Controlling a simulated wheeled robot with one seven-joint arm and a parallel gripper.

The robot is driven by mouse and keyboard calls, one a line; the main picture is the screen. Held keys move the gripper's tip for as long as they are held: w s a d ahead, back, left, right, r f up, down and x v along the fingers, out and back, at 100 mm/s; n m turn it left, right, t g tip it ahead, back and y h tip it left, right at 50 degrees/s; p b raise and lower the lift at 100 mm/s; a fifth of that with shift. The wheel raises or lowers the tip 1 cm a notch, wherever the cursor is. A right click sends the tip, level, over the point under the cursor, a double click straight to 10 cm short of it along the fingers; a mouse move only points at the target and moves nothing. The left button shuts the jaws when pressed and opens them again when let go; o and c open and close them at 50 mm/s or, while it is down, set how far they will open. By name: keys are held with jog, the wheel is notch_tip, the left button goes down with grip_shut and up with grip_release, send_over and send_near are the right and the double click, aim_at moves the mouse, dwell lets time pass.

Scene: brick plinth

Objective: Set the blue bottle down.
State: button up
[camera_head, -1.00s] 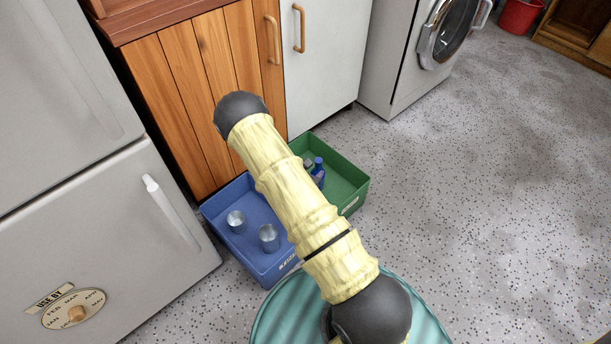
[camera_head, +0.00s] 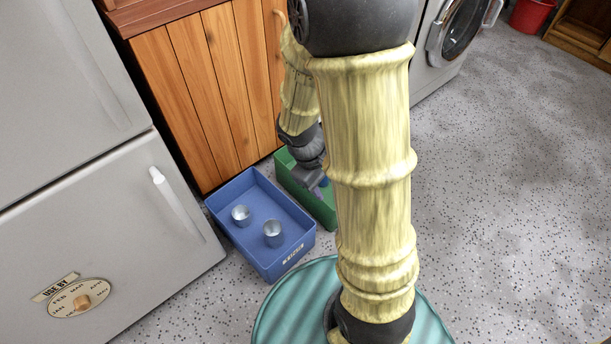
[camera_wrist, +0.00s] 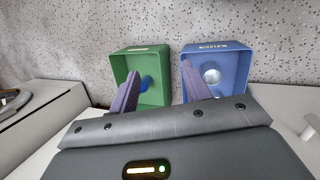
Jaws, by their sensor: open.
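The blue bottle (camera_wrist: 146,82) stands inside the green crate (camera_wrist: 118,66) in the wrist view, seen from above and partly hidden by a finger. In the head view a small patch of blue (camera_head: 324,182) shows beside my gripper, in the green crate (camera_head: 322,212); the rest of it is hidden by my arm. My gripper (camera_wrist: 160,70) is open, with its two purple-grey fingers wide apart and nothing between them at the tips. The bottle lies beyond the left finger in that view. In the head view my gripper (camera_head: 310,176) is over the green crate.
A blue crate (camera_head: 259,263) with two metal cups (camera_head: 241,215) (camera_head: 273,233) sits left of the green crate. A wooden cabinet (camera_head: 205,95) stands close behind. A fridge (camera_head: 110,240) is at left, a washing machine (camera_head: 450,40) at back right.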

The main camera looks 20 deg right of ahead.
jog(key=s+a+r+m+t+y, duration=0.1)
jog(key=a+r+m+t+y, duration=0.2)
jog(key=a+r+m, duration=0.2)
jog(key=shift+s+a+r+m+y, duration=0.25)
jog(key=shift+s+r+m+y, duration=0.05)
jog(key=shift+r, duration=0.35)
jog(key=w+p+v, duration=0.3)
jog(key=p+v, duration=1.2)
jog(key=shift+r+p, duration=0.3)
jog(key=shift+r, duration=0.1)
jog(key=shift+c, duration=0.5)
jog(key=shift+c, duration=0.8)
jog(key=shift+w+a, duration=0.1)
